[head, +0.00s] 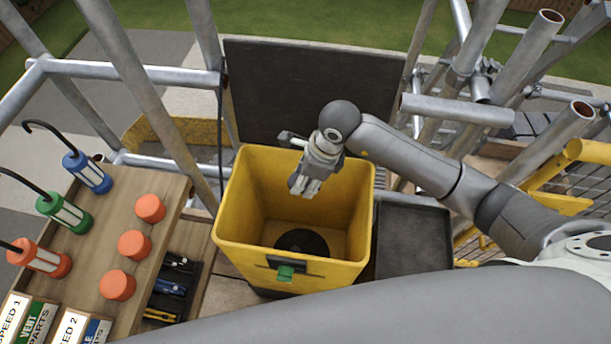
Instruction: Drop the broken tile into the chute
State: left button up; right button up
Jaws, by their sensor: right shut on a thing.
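The yellow chute mouth (232,232) is a square, open-topped box in the middle of the head view. A dark round opening (301,242) shows at its bottom. My right gripper (300,187) points down over the back part of the box, inside its outline. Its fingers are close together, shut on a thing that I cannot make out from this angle. No broken tile can be clearly told apart in this view. My left gripper is not in view.
A wooden board (105,235) at left carries orange discs (134,244) and hooked lamps (66,212). A black tool tray (172,288) lies beside it. An empty dark tray (413,240) sits right of the box. Scaffold tubes (140,75) and a dark panel (310,92) stand behind.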

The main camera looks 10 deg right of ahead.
jog(key=o, duration=1.2)
jog(key=v, duration=1.2)
jog(key=shift+a, duration=0.1)
